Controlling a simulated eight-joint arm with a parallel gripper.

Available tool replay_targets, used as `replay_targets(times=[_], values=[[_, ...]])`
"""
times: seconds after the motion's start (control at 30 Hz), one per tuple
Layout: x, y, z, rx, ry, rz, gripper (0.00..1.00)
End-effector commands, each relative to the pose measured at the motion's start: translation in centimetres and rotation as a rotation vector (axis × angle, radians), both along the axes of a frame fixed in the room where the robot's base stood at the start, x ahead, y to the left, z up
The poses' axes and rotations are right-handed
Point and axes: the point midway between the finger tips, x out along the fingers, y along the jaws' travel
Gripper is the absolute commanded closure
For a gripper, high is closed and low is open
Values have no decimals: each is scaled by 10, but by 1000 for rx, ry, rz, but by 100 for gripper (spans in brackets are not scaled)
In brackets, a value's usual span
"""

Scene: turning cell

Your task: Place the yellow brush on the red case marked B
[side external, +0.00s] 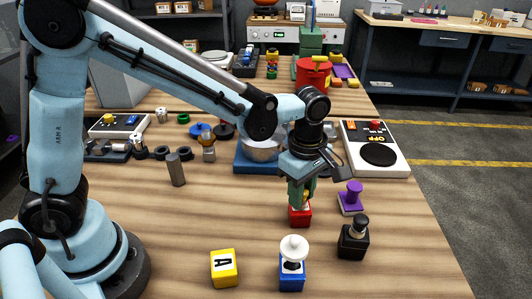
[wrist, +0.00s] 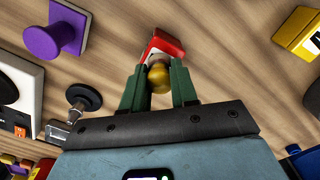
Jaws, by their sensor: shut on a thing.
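The red case (side external: 300,215) stands on the wooden table below my gripper (side external: 301,199) in the side view. It also shows beyond the fingertips in the wrist view (wrist: 168,42). No letter on it is readable. My gripper's green fingers are shut on a yellow rounded piece, the yellow brush (wrist: 158,80), in the wrist view. The brush is at the red case, and its lower end is hidden. I cannot tell whether it rests on the case or is just above it. In the side view the fingers mostly hide the brush.
A yellow case marked A (side external: 224,270) and a blue case with a white knob (side external: 291,276) stand in front. A black case with a dark knob (side external: 353,241) and a purple piece (side external: 351,200) stand to the right. A scale-like panel (side external: 385,155) lies behind.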

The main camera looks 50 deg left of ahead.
Motion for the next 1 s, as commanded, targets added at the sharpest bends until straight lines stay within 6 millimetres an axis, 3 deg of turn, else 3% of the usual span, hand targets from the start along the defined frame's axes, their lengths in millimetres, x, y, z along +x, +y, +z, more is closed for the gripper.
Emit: replay_targets(times=[0.13,0.17,0.3,0.67,1.0], values=[[0,0,-3,0,0,0,100],[0,0,-3,0,0,0,67],[0,0,-2,0,0,0,46],[0,0,1,0,0,0,46],[0,0,50,0,0,0,46]])
